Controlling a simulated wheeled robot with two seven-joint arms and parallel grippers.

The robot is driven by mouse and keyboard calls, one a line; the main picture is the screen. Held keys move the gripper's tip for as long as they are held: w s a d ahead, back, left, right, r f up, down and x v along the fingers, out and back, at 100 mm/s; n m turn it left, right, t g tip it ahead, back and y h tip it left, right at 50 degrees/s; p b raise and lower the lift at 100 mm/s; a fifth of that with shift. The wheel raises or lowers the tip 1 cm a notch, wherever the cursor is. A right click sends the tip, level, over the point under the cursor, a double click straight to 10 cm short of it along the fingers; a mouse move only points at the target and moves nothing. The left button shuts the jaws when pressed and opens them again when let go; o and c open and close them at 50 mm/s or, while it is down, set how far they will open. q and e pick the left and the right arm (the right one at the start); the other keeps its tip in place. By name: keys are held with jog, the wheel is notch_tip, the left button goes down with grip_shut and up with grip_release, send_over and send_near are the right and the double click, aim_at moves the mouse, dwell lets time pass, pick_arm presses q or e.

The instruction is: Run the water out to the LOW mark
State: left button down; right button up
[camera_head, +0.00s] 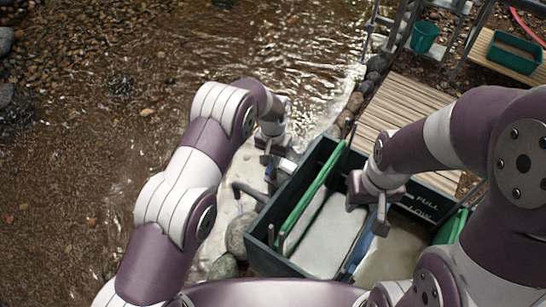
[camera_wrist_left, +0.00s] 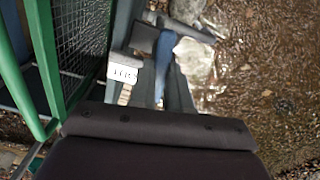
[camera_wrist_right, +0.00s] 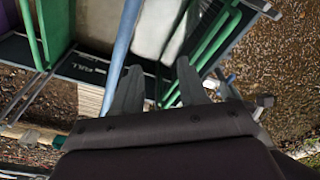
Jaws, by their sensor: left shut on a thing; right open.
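The dark green tank (camera_head: 262,248) holds pale, cloudy liquid (camera_head: 322,238). White FULL and LOW lettering (camera_head: 424,206) is on its far right wall; the FULL lettering also shows in the right wrist view (camera_wrist_right: 88,68). My left gripper (camera_head: 274,148) is at the tank's outer far left side, by a grey pipe fitting (camera_head: 280,172). In the left wrist view its fingers (camera_wrist_left: 156,94) are shut on a blue handle-like part (camera_wrist_left: 164,58), beside a white label (camera_wrist_left: 122,74). My right gripper (camera_head: 380,218) is open and empty above the tank. The exact liquid level against the marks is unclear.
Stones (camera_head: 240,234) and the creek (camera_head: 150,80) lie to the left. A green bucket (camera_head: 424,36) and tray (camera_head: 514,54) are at the back right.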

pick_arm(q)
jog(key=m, duration=0.2)
jog(key=shift+m, duration=0.3)
jog(key=c, duration=1.1)
grip_release()
jog(key=shift+r, duration=0.1)
notch_tip(320, 180, up, 12)
jog(key=shift+r+p, duration=0.25)
jog(key=shift+p, duration=0.4)
